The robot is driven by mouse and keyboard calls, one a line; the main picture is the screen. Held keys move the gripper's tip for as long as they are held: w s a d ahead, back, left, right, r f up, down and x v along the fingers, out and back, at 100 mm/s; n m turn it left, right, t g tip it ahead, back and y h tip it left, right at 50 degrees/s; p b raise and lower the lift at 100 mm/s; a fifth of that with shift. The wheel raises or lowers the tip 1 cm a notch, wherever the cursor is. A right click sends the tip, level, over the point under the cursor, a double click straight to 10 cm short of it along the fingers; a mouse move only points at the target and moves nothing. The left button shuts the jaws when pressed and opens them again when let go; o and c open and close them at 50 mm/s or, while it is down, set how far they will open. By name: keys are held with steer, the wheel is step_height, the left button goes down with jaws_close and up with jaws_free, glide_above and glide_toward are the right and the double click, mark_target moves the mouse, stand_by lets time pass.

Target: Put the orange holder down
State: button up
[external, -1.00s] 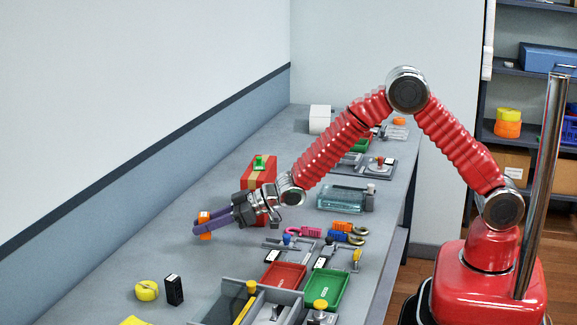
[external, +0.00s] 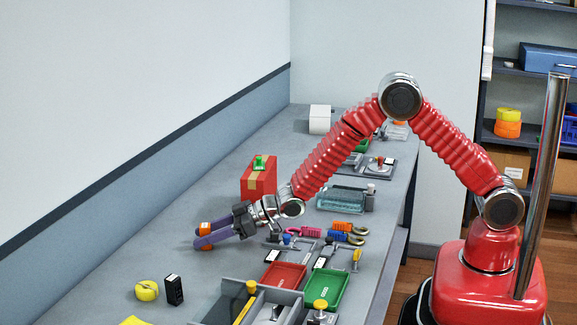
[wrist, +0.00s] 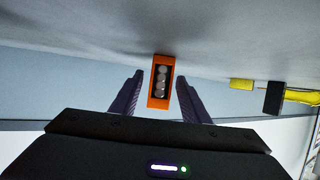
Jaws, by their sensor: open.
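The orange holder (external: 205,229) is a small upright block at the far left of the bench, towards the wall. In the wrist view the holder (wrist: 152,88) shows an orange frame with a column of round grey shapes inside. My gripper (external: 199,240) reaches around it low over the bench, with a dark purple finger on each side. In the wrist view my gripper (wrist: 160,77) is open, with a gap between each finger and the holder. The holder appears to stand on the bench; its lower part is partly hidden by a finger in the external view.
A red box (external: 259,178) stands behind my gripper. A yellow tape roll (external: 147,291) and a black block (external: 174,290) are nearer the camera. Red (external: 283,275) and green (external: 328,289) trays and tools lie to the right. Bench around the holder is clear.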

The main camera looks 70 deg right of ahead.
steer(key=shift+r, duration=0.1)
steer(key=shift+s+d+r, duration=0.25)
steer(key=shift+s, duration=0.25)
steer(key=v, duration=1)
steer(key=shift+s+d+r, duration=0.1)
steer(key=shift+s+d, duration=0.1)
steer(key=shift+s, duration=0.2)
